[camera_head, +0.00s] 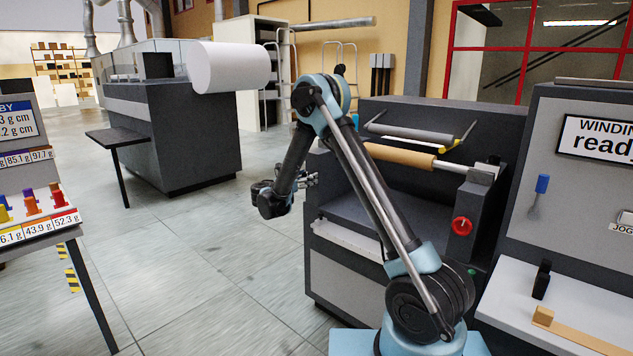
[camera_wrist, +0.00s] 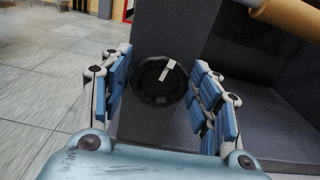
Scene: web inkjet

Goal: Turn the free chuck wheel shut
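A black round wheel (camera_wrist: 152,92) with a pale bar across its upper part sits on a dark upright panel (camera_wrist: 150,25) in the wrist view. My gripper (camera_wrist: 159,66) is open, with one blue-padded finger on each side of the wheel. Gaps show between the fingers and the wheel, and nothing is held. In the head view my gripper (camera_head: 311,179) reaches to the left end of the dark machine (camera_head: 350,270). The wheel cannot be made out in that view.
A brown roll (camera_head: 398,154) lies across the machine, and its end also shows in the wrist view (camera_wrist: 288,16). A red knob (camera_head: 462,226) is on the machine's front right. A label stand (camera_head: 40,230) is far left. The tiled floor (camera_head: 200,270) between is clear.

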